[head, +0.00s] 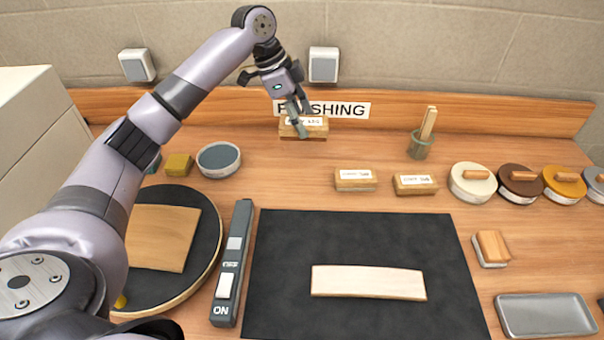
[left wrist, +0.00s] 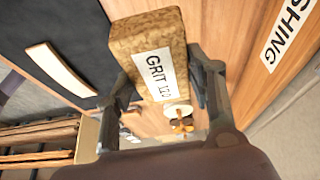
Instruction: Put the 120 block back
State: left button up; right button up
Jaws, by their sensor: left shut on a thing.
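My left gripper (head: 292,108) is at the back of the bench, in front of the FINISHING sign. It is shut on the 120 block (head: 317,128), a tan block with a white label. In the left wrist view the block (left wrist: 140,35) lies between the fingers of the gripper (left wrist: 168,88), and its label reads GRIT 120. I cannot tell whether the block touches the bench. Two similar labelled blocks, a left one (head: 355,180) and a right one (head: 415,185), sit in a row nearer the front; their grit numbers are too small to read. My right gripper is not in view.
A pale curved wood strip (head: 368,282) lies on the black mat (head: 350,235). Round lidded tins (head: 472,183), a brush pot (head: 419,147) and a wood-topped block (head: 491,248) stand right. A grey bowl (head: 218,160) stands left. Bench between bowl and labelled blocks is clear.

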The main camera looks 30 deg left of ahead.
pick_arm(q)
notch_tip(320, 180, down, 16)
jog(key=p, duration=0.3)
jog(key=shift+r, duration=0.1)
jog(key=shift+f, duration=0.55)
jog(key=o, duration=1)
jog(key=shift+a+r, duration=0.1)
jog(key=b+v, duration=0.2)
jog(key=v, duration=1)
